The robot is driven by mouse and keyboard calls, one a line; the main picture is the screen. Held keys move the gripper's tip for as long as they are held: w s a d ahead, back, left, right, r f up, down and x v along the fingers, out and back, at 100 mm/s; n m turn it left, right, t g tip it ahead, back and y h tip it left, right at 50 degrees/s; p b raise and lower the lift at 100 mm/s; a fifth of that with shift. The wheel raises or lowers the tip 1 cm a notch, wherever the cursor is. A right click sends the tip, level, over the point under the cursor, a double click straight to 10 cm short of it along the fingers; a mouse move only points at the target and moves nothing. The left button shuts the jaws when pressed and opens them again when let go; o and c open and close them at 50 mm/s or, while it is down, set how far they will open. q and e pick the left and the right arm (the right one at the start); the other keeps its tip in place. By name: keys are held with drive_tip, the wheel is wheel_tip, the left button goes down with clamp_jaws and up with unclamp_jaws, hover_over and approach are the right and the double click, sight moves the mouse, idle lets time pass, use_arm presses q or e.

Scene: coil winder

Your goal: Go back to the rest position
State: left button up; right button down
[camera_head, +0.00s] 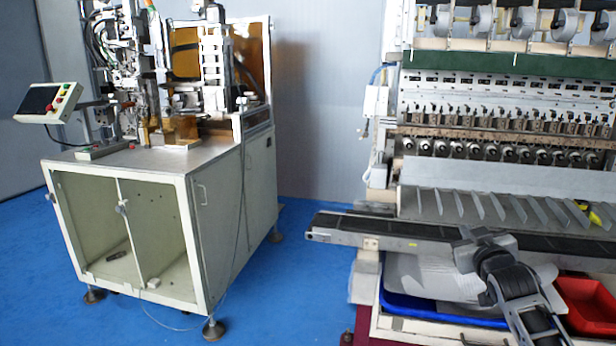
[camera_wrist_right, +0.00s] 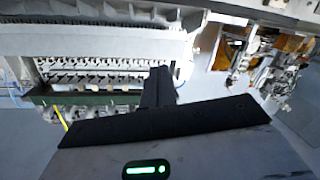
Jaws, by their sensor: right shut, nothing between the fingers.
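My right gripper (camera_head: 470,240) is in front of the coil winder (camera_head: 500,120), at the conveyor belt (camera_head: 365,226) in the picture. Its arm comes up from the lower right. In the right wrist view its dark fingers (camera_wrist_right: 158,88) are together, with nothing between them. I cannot tell how far it is from the belt; it hides part of the belt's front edge. My left gripper is not in view.
A cabinet machine (camera_head: 225,195) with a small control panel (camera_head: 48,102) stands at the left. Below the belt are a blue tray (camera_head: 400,302) and a red bin (camera_head: 588,305). Blue floor (camera_head: 290,275) lies open between the machines.

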drive_tip(key=s+a+f+g+y, duration=0.1)
drive_tip(key=s+a+f, duration=0.3)
drive_tip(key=s+f, duration=0.25)
drive_tip(key=s+a+f+n+g+y, duration=0.1)
drive_tip(key=s+a+f, duration=0.3)
drive_tip(key=s+f, duration=0.3)
drive_tip(key=s+a+f+g+y, duration=0.1)
drive_tip(key=s+a+f, duration=0.35)
drive_tip(key=f, duration=0.35)
drive_tip(key=s+a+f+g+y, duration=0.1)
drive_tip(key=s+a+f, duration=0.2)
drive_tip(key=s, duration=0.7)
drive_tip(key=s+a+f+g, duration=0.2)
drive_tip(key=s+a+f, duration=0.1)
drive_tip(key=s, duration=0.7)
drive_tip(key=shift+s+a+m+g+y, duration=0.2)
drive_tip(key=shift+a+m+g+y, duration=0.15)
drive_tip(key=shift+a, duration=0.2)
drive_tip(key=shift+d, duration=0.1)
